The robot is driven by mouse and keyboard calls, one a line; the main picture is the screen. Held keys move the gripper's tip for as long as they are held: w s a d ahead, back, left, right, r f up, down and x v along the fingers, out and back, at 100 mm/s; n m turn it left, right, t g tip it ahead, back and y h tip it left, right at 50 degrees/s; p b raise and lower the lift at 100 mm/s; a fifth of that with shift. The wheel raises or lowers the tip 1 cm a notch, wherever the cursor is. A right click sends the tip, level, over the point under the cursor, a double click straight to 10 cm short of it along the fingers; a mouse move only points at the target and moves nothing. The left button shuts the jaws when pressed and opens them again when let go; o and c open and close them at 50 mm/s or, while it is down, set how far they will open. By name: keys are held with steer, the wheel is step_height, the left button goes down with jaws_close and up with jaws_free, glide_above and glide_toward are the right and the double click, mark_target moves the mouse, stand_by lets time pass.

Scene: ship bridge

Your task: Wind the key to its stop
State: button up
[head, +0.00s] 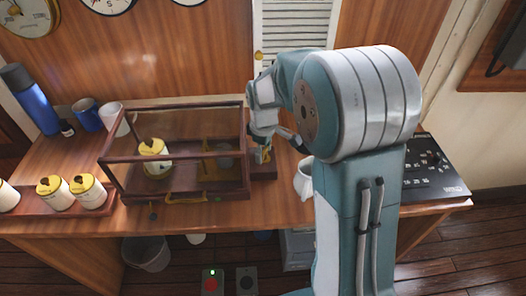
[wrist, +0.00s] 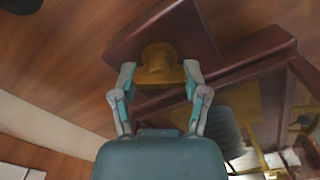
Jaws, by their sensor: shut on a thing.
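A yellow brass key (wrist: 158,66) shows in the wrist view against a dark red-brown wooden block (wrist: 185,32). My gripper (wrist: 160,72) has one finger on each side of the key and is shut on it. In the head view my gripper (head: 264,146) is at the right end of a glass case with a dark wooden frame (head: 246,170). The key is mostly hidden there by my gripper and arm. Inside the case are brass parts, a grey cylinder (head: 226,157) and a white pot with a yellow lid (head: 154,158). How far the key is turned cannot be told.
Several yellow-lidded pots (head: 88,191) stand on a tray at the left. A blue flask (head: 36,104), a blue mug (head: 87,114) and a white cup (head: 113,118) stand at the back left. A white mug (head: 303,178) and a black control panel (head: 432,168) are right of the case.

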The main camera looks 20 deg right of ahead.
mark_target(264, 151)
steer(key=o, duration=1.2)
steer(key=shift+f, duration=0.1)
steer(key=shift+c, duration=0.2)
step_height(264, 151, up, 12)
steer(key=s+r+m+t, duration=0.2)
steer(key=s+m, duration=0.2)
steer(key=s, duration=0.7)
steer(key=s+r+m+t, duration=0.2)
steer(key=s+m, duration=0.3)
steer(key=s, duration=0.7)
steer(key=shift+s+d+m+t, duration=0.2)
steer(key=shift+m+t, duration=0.1)
steer(key=shift+t, duration=0.5)
